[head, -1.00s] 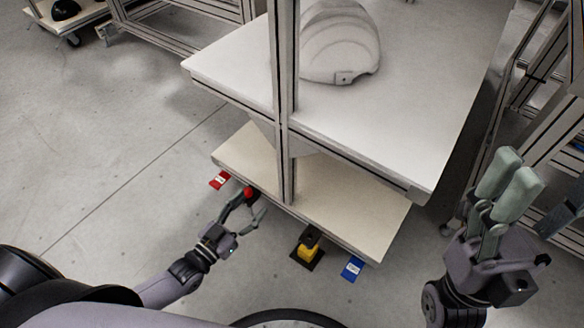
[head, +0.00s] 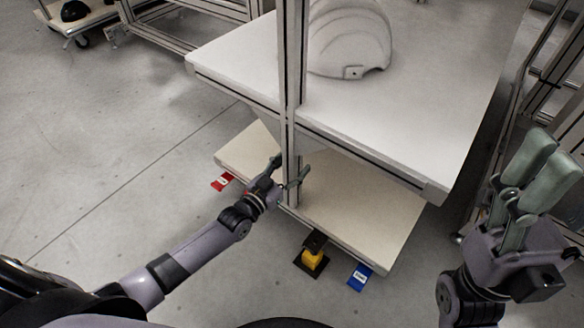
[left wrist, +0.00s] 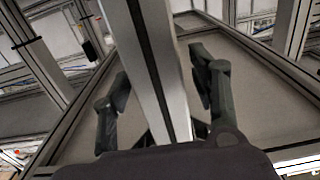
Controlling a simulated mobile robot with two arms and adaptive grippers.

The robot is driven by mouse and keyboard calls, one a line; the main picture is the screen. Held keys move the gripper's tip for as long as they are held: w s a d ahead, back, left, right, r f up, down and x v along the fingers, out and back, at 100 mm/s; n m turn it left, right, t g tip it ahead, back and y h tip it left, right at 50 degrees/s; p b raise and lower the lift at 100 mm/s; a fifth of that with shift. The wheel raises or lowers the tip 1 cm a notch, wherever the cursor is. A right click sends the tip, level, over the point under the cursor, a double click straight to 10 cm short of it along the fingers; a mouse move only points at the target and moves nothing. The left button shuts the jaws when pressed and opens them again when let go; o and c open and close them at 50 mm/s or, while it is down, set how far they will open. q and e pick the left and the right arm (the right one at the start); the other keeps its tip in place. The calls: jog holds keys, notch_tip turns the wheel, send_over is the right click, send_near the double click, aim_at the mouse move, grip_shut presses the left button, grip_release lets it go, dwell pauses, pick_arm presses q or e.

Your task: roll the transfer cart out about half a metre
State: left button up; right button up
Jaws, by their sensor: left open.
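A white-topped frame (head: 405,145) with an upright metal post (head: 291,105) and a pale lower shelf (head: 365,210) stands before me; I take it for the transfer cart, though nothing labels it. My left gripper (head: 290,177) is at the post, low down near the shelf. In the left wrist view the post (left wrist: 158,70) runs between the two spread fingers, with a gap visible on each side. The left gripper is open. My right gripper (head: 530,172) is raised at the right, away from the post, its fingers pointing up. Its finger opening is unclear from this angle.
A white helmet shell (head: 348,40) sits on the top. A red tag (head: 222,181), a yellow-and-black device (head: 313,253) and a blue tag (head: 360,277) show near the lower shelf's front edge. Metal framing (head: 535,90) stands close at right. Floor at left is open.

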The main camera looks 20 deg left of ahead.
pick_arm(q)
jog(key=shift+w, duration=0.1)
jog(key=shift+c, duration=0.5)
grip_shut()
dwell(0.4)
